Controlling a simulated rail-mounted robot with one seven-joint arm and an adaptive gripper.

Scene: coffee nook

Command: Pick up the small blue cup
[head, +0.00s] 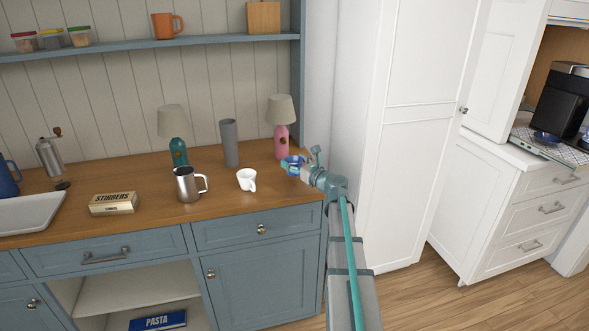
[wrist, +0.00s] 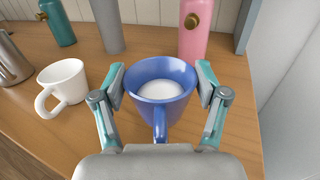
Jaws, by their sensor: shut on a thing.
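The small blue cup (wrist: 160,88) stands upright between my fingers in the wrist view, with something white inside it and its handle toward me. My gripper (wrist: 160,82) is shut on the cup's sides, one finger on the left and one on the right. In the head view the blue cup (head: 293,164) is small and partly covered by my gripper (head: 294,165), at the right end of the wooden counter. I cannot tell whether the cup touches the counter or is slightly above it.
A white cup (wrist: 63,82) is close on the left. A pink lamp (wrist: 194,28) stands just behind, with a grey tumbler (head: 229,143) and teal lamp (head: 175,130) farther left. A steel pitcher (head: 187,185) stands left of the white cup. A white cabinet wall (head: 345,90) bounds the right.

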